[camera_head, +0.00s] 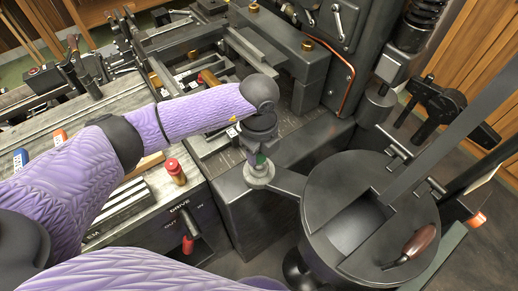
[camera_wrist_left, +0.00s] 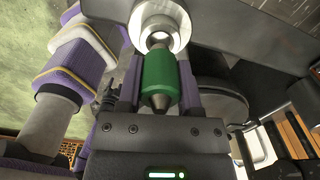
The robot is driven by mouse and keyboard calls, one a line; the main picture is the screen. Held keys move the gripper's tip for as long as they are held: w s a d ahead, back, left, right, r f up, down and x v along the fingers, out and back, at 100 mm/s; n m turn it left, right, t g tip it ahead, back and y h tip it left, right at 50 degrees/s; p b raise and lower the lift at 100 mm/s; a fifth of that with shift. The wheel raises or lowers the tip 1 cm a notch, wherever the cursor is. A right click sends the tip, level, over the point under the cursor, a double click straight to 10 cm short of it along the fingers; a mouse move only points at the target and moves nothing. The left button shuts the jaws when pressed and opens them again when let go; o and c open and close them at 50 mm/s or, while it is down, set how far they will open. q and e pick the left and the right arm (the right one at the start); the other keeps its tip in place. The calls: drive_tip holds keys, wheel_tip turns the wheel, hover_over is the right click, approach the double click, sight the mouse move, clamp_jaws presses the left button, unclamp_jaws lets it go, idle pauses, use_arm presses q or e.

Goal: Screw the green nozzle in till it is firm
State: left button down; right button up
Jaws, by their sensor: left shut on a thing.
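The green nozzle (camera_wrist_left: 160,80) has a green middle and grey tapered ends. It sits between the two fingers of my left gripper (camera_wrist_left: 160,92), which is shut on it. In the wrist view its far grey tip is at the opening of a shiny metal ring (camera_wrist_left: 178,22); I cannot tell how deep it is in. In the head view my left gripper (camera_head: 261,152) points down over the round metal fitting (camera_head: 258,177) on the pot's side arm, and only a sliver of green shows. My right gripper is not in view.
The large round dark pot (camera_head: 335,195) stands just right of the fitting. A red-topped knob (camera_head: 174,168) and a red-handled lever (camera_head: 188,243) are left of it. Dark machine parts (camera_head: 325,45) rise behind. A wooden-handled ladle (camera_head: 418,240) lies on the pot.

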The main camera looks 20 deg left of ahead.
use_arm(q)
drive_tip(key=shift+f+b, duration=0.7)
drive_tip(key=shift+f, duration=0.45)
drive_tip(key=shift+c, duration=0.9)
unclamp_jaws()
wheel_tip(320, 180, up, 10)
drive_tip(key=shift+p, duration=0.85)
